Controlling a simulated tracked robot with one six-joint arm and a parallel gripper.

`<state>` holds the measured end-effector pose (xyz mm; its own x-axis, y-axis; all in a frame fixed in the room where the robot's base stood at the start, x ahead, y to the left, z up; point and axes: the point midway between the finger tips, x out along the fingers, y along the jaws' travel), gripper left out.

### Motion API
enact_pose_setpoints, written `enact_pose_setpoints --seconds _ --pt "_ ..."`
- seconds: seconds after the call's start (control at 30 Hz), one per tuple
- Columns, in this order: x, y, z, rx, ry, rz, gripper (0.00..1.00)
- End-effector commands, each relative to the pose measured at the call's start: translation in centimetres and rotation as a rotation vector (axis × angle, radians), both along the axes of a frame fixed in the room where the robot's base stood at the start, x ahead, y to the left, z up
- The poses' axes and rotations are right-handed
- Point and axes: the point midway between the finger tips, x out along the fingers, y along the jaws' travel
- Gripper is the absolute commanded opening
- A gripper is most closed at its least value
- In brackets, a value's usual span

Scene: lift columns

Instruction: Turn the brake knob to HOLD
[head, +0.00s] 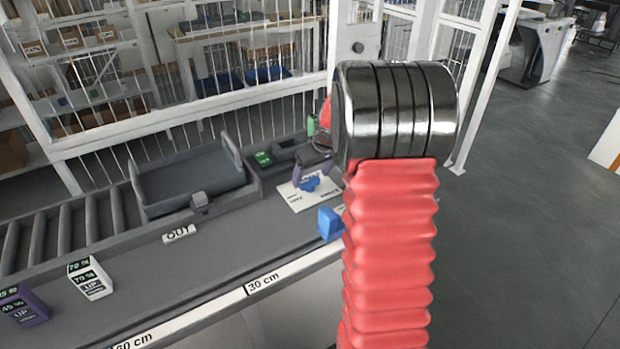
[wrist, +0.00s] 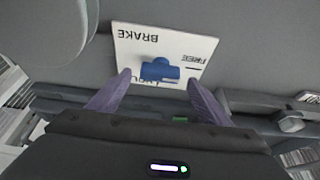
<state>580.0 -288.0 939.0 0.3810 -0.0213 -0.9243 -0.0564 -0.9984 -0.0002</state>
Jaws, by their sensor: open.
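The blue brake knob (head: 309,184) sits on a white plate (head: 296,204) on the grey bench, partly behind my arm in the head view. In the wrist view the knob (wrist: 160,69) shows on the plate (wrist: 128,45), with the word BRAKE upside down, FREE at the right and a partly covered word at lower left. I cannot tell for sure which word the knob points to. My gripper (wrist: 158,79) is open, its two purple fingers spread on either side of the knob, with gaps between. Whether the fingertips are level with it is unclear.
A blue block (head: 329,223) stands by the bench's front edge, close to my arm. A grey tray (head: 190,181) lies behind the OUT label (head: 179,234). A white box (head: 90,279) and a purple box (head: 22,306) stand at the left.

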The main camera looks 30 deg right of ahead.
Motion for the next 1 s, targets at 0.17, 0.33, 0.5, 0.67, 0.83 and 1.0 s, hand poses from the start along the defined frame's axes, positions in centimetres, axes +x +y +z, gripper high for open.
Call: enact_pose_setpoints --seconds 0.17,0.33,0.5,0.67,0.83,1.0 --pt "0.6 0.0 -1.5 0.000 0.000 0.000 0.72" --pt "0.7 -0.1 -1.8 -0.001 -0.001 -0.001 0.72" --pt "0.7 -0.1 -1.8 -0.001 -0.001 -0.001 0.72" --pt "0.7 -0.1 -1.7 -0.001 -0.001 -0.001 0.61" --pt "0.7 -0.1 -1.7 -0.001 -0.001 -0.001 0.49" --pt "0.7 -0.1 -1.7 -0.001 -0.001 -0.001 0.37"
